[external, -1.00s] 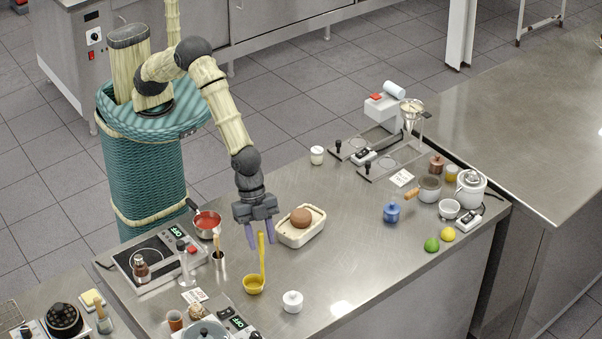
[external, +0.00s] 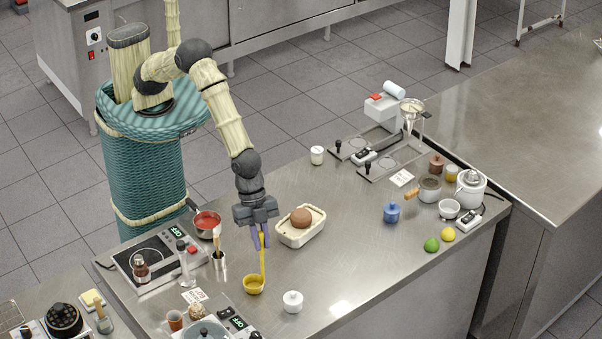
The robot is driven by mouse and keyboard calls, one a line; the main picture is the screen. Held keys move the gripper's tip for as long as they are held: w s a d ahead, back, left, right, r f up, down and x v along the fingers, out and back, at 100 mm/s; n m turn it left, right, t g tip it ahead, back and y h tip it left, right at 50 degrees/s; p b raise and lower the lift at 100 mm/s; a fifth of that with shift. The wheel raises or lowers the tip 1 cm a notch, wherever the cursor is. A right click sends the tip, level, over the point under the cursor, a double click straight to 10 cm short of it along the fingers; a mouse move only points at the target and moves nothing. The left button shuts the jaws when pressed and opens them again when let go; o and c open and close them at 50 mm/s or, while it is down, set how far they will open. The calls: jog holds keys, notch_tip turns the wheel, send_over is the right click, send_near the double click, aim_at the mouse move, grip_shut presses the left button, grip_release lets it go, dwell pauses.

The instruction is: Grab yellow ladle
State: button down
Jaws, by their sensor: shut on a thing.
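The yellow ladle (external: 254,285) stands on the steel counter with its bowl down and its long handle pointing up. My gripper (external: 261,243) points down above the counter. Its purple fingers are shut on the upper part of the ladle's handle. The bowl appears to be at counter level; whether it still touches the surface I cannot tell.
A cream tray (external: 286,242) with a brown round item (external: 301,217) is just right of my gripper. A red-filled pan (external: 207,222) and a metal utensil cup (external: 219,262) are to the left. The counter's middle right is clear.

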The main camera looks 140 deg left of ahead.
notch_tip(320, 180, up, 10)
jog(key=b, duration=0.3)
dwell(0.3)
dwell(0.6)
